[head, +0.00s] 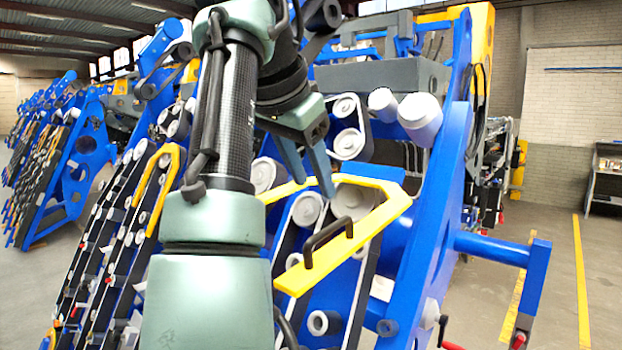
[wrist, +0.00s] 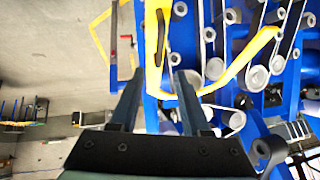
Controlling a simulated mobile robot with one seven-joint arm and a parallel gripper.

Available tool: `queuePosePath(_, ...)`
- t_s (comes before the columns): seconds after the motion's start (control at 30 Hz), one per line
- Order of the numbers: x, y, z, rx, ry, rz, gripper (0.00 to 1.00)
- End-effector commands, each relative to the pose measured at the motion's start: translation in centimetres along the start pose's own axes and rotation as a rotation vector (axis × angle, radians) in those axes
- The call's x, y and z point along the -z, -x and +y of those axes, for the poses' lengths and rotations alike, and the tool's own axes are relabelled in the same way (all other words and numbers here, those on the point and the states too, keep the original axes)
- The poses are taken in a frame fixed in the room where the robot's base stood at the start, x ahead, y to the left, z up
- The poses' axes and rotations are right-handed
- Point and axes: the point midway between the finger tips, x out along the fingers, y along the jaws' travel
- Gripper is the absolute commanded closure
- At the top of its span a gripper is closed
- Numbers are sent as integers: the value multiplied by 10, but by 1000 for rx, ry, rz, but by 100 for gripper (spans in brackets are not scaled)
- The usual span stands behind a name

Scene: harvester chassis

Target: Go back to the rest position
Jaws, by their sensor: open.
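My gripper (head: 314,184) is in front of the blue harvester chassis (head: 440,190), pointing down, with its two fingers apart and nothing between them. In the wrist view the gripper (wrist: 158,78) also shows an empty gap between its fingers. A yellow guard (head: 378,222) with a black handle (head: 327,240) is just beyond and below the fingertips in the head view. The guard (wrist: 240,72) and its handle (wrist: 160,38) also show past the fingers in the wrist view. I cannot tell whether the fingers touch the guard. My arm hides part of the chassis.
A blue bracket (head: 530,285) sticks out at the chassis's right side. Grey rollers (head: 420,112) and belts crowd the chassis. More blue machines (head: 75,165) stand in a row at the left. Open floor (head: 560,250) with yellow lines lies at the right.

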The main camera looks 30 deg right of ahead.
Motion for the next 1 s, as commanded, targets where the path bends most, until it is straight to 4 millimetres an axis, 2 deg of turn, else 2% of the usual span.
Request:
queuePosePath(0.27,0,0,0,0,0,0,53)
queuePosePath(0.33,-2,-7,-2,19,8,16,53)
queuePosePath(0.5,-11,-37,-26,188,90,181,53)
queuePosePath(0.63,-26,-45,-49,376,181,381,53)
queuePosePath(0.77,-51,-31,-60,563,261,594,53)
queuePosePath(0.83,-68,-16,-61,663,299,713,53)
queuePosePath(0.93,-100,14,-53,807,337,882,53)
queuePosePath(1.0,-123,38,-40,906,350,1002,53)
